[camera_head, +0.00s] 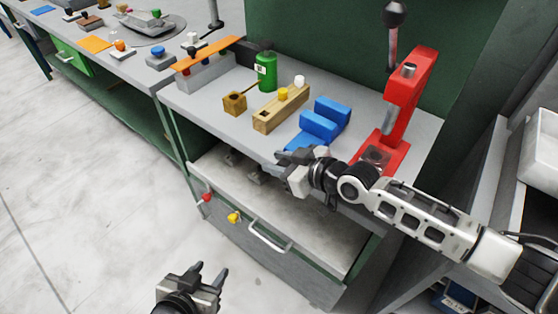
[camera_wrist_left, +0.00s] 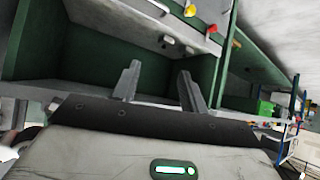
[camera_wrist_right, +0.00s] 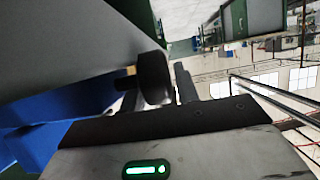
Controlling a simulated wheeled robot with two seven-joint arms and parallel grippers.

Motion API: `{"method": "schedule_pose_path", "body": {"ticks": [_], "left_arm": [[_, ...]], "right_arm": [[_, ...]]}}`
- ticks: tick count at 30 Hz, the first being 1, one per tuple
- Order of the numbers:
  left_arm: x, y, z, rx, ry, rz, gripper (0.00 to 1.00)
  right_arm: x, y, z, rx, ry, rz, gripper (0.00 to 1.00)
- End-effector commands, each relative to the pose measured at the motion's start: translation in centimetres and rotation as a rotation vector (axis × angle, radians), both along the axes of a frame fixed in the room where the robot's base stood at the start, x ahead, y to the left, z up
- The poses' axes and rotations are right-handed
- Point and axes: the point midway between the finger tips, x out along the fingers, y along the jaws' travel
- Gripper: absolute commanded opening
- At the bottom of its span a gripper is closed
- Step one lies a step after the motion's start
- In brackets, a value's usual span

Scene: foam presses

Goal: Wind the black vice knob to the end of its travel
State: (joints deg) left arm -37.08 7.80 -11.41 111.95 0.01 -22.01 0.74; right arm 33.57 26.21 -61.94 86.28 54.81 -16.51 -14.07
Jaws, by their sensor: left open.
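The blue vice (camera_head: 319,124) stands at the front edge of the grey workbench, left of the red press. Its blue body (camera_wrist_right: 60,110) fills the left of the right wrist view. The black vice knob (camera_wrist_right: 153,78) shows there between the fingers of my right gripper (camera_wrist_right: 157,88). The knob overlaps the left finger and lies close to the right one; whether both touch it is unclear. In the head view my right gripper (camera_head: 281,157) is at the vice's front and the knob is hidden. My left gripper (camera_head: 208,270) is open and empty, low in front of the bench.
The red press (camera_head: 405,100) stands right of the vice, behind my right forearm. A wooden block (camera_head: 275,112), a green bottle (camera_head: 266,72) and a small wooden box (camera_head: 234,103) are to the vice's left. Below is a drawer front with a handle (camera_head: 268,238). The floor at left is clear.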

Motion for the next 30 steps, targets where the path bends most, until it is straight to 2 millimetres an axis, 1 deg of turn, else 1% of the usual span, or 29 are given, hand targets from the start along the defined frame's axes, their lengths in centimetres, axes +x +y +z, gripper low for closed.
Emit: {"method": "schedule_pose_path", "body": {"ticks": [6, 8, 9, 10, 14, 19, 22, 27, 30], "left_arm": [[0.0, -0.1, 0.1, -0.002, -0.002, 0.0, 0.44], [-0.1, -0.1, 0.1, -0.002, -0.002, -0.001, 0.44], [-0.1, -0.1, 0.1, -0.002, -0.001, -0.001, 0.44], [-0.1, -0.1, 0.1, -0.003, 0.0, 0.0, 0.44], [-0.1, -0.1, 0.0, -0.004, 0.0, -0.001, 0.44], [0.0, -0.4, -1.9, -0.01, -0.005, -0.003, 0.44], [0.0, -0.9, -2.6, -0.023, -0.012, -0.015, 0.44], [0.3, -1.3, -3.6, -0.053, -0.029, -0.014, 0.44], [0.5, -1.5, -3.7, -0.068, -0.038, -0.012, 0.44]], "right_arm": [[0.0, 0.0, 0.0, 0.0, -0.001, 0.0, 0.31], [0.0, 0.0, 0.0, 0.0, -0.001, 0.0, 0.14], [0.0, 0.0, 0.0, 0.0, -0.001, 0.0, 0.03], [0.0, 0.0, 0.0, 0.0, -0.001, 0.0, 0.0], [0.0, 0.0, -0.1, 0.001, -0.002, 0.0, 0.0], [0.0, -0.1, -0.7, 0.041, -0.033, -0.001, 0.0], [0.0, -0.2, -0.9, 0.086, -0.067, -0.001, 0.0], [0.0, -0.3, -0.5, 0.158, -0.12, -0.002, 0.0], [-0.1, -0.3, -0.2, 0.184, -0.138, -0.002, 0.0]]}}
